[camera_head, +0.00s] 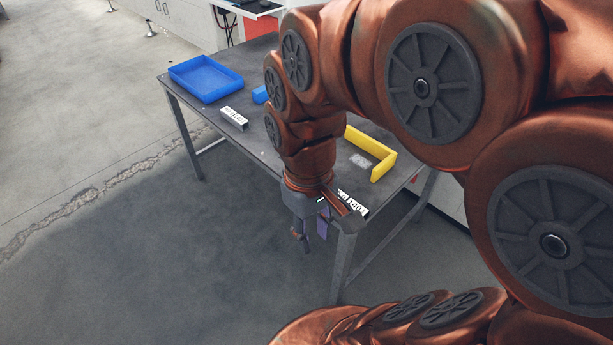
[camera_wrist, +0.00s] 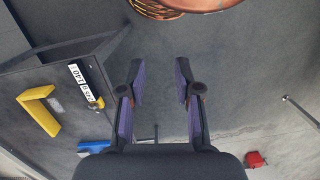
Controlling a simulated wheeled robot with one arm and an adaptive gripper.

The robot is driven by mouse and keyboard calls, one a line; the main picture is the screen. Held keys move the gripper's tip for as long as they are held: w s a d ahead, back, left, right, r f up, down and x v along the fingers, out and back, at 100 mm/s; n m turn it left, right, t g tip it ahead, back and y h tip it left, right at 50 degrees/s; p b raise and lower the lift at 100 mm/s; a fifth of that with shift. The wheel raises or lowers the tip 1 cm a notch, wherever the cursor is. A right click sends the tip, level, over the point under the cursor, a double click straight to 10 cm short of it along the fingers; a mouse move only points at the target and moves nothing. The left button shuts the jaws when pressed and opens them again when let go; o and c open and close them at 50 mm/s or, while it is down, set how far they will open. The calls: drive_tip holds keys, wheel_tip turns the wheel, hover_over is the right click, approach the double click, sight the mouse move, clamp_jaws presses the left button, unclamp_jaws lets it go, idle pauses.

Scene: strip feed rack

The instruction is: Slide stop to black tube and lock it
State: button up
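My gripper (camera_head: 311,234) is open and empty, hanging off the table's front edge in the head view. In the wrist view its two purple-padded fingers (camera_wrist: 160,78) stand wide apart with only floor between them. A dark strip with a white printed label (camera_head: 352,203) lies at the table's near corner, just right of my gripper and partly hidden by it. The strip's label (camera_wrist: 80,84) also shows at left in the wrist view, apart from the fingers, with a small yellowish piece at its end. I cannot make out a stop or a black tube for certain.
The dark table (camera_head: 176,83) carries a blue tray (camera_head: 205,78), a small blue block (camera_head: 260,95), another labelled strip (camera_head: 234,118), a yellow L-shaped guide (camera_head: 374,153) and a small clear piece (camera_head: 358,160). A red object (camera_wrist: 256,159) shows lower right. Floor before the table is clear.

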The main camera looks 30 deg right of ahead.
drive_tip(key=w+d+f+n+b, duration=0.2)
drive_tip(key=w+d+f+b, duration=0.2)
drive_tip(key=w+d+b, duration=0.2)
drive_tip(key=w+d+f+n+t+b, duration=0.1)
drive_tip(key=w+d+f+n+b, duration=0.2)
drive_tip(key=w+d+b, duration=0.3)
drive_tip(key=w+d+f+n+b, duration=0.2)
drive_tip(key=w+d+f+b, duration=0.4)
drive_tip(key=w, duration=0.7)
drive_tip(key=shift+w+d+t+b, duration=0.35)
drive_tip(key=shift+d+b, duration=0.2)
drive_tip(key=shift+d, duration=0.3)
drive_tip(key=shift+f+b, duration=0.5)
drive_tip(key=shift+f, duration=3.3)
clamp_jaws()
